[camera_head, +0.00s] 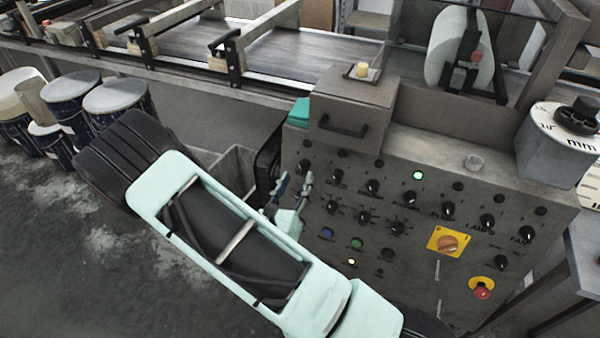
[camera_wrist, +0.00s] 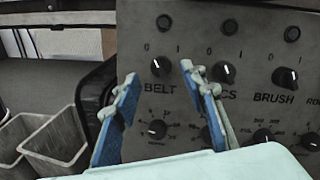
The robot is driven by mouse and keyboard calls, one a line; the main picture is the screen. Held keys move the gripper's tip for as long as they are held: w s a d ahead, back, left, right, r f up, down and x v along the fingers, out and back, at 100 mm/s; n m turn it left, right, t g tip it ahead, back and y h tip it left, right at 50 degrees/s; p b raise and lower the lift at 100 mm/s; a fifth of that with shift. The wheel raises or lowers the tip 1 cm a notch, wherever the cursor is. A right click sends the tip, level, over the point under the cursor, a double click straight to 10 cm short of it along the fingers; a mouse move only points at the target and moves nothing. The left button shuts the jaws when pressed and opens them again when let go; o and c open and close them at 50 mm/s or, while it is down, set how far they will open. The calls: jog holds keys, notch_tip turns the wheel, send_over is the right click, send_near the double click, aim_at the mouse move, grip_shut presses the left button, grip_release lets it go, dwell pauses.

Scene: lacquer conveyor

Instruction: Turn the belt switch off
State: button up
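The belt switch (camera_wrist: 160,68) is a black rotary knob above the label BELT on the grey control panel (camera_head: 390,265), with 0 and 1 marked above it. In the head view it is the leftmost knob (camera_head: 305,166) of the upper row. My gripper (camera_wrist: 158,75) is open and empty. Its two blue-padded fingers appear on either side of the belt switch in the wrist view. Contact with the knob is not visible.
Neighbouring knobs, such as the brush knob (camera_wrist: 286,78), sit to the right, with smaller dials below. One green lamp (camera_head: 418,175) is lit. A yellow-backed main switch (camera_head: 448,243) and red button (camera_head: 482,288) are lower right. Grey bins (camera_wrist: 55,140) stand left of the panel.

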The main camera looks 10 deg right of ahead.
jog(key=v, duration=0.8)
jog(key=shift+d, duration=0.1)
